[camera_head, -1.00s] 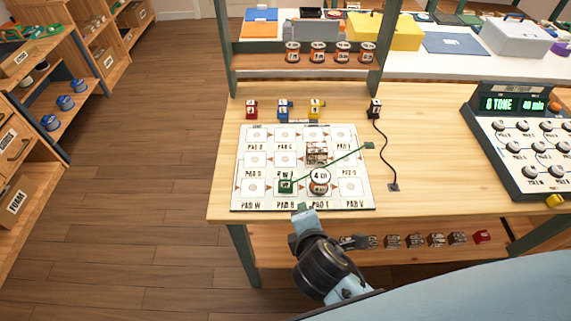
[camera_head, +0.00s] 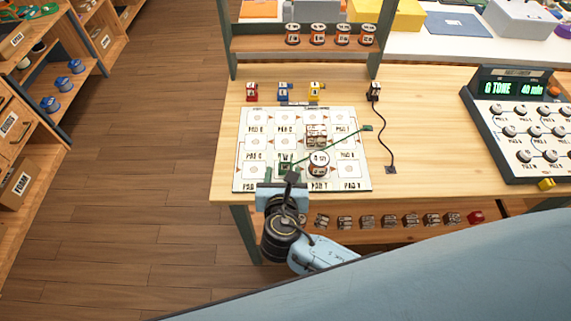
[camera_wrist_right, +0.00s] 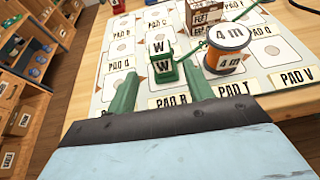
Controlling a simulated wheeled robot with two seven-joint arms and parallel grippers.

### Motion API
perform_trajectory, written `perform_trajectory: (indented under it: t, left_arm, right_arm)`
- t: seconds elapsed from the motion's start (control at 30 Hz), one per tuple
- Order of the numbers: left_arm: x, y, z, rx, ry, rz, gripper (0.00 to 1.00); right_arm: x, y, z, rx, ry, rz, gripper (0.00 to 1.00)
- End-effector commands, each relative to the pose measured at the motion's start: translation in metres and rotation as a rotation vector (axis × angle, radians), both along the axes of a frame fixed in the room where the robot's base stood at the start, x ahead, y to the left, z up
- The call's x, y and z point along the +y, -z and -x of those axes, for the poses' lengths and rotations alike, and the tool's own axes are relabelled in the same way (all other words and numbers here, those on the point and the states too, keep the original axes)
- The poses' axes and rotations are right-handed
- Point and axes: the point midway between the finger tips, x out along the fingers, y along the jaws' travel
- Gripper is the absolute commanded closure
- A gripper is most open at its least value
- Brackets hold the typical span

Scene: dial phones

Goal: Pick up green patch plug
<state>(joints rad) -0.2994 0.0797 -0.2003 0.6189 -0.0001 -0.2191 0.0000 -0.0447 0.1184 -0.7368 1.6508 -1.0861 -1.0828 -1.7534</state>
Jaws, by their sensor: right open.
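The green patch plug (camera_head: 285,168), a small block marked W, stands on the white pad board (camera_head: 352,184) above the label that looks like PAD R. A green cord runs from it to a green end piece (camera_head: 367,128) at the board's right edge. In the right wrist view the plug (camera_wrist_right: 164,68) stands upright just beyond and between the fingertips of my right gripper (camera_wrist_right: 160,88). That gripper is open and empty; in the head view it (camera_head: 288,181) is at the board's front edge, its fingertips partly hidden. My left gripper is not in view.
An orange-brown spool marked 4 m (camera_wrist_right: 227,48) stands close to the plug's right. A brown block (camera_head: 316,133) sits behind it. Red, blue and yellow plugs and a black plug (camera_head: 375,91) with cord stand farther back. A dial console (camera_head: 520,125) is at the right.

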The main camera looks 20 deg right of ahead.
Motion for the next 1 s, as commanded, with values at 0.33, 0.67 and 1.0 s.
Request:
perform_trajectory:
  t: [0.33, 0.67, 1.0]
  left_arm:
    - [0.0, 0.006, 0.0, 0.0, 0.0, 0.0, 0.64]
    - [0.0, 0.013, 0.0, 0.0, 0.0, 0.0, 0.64]
    - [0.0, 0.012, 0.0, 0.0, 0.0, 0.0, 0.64]
  right_arm:
    - [-0.013, 0.01, -0.029, -0.001, 0.003, -0.001, 0.48]
    - [-0.024, 0.022, -0.06, 0.001, 0.001, -0.002, 0.48]
    - [-0.024, 0.022, -0.06, 0.002, 0.001, -0.004, 0.67]
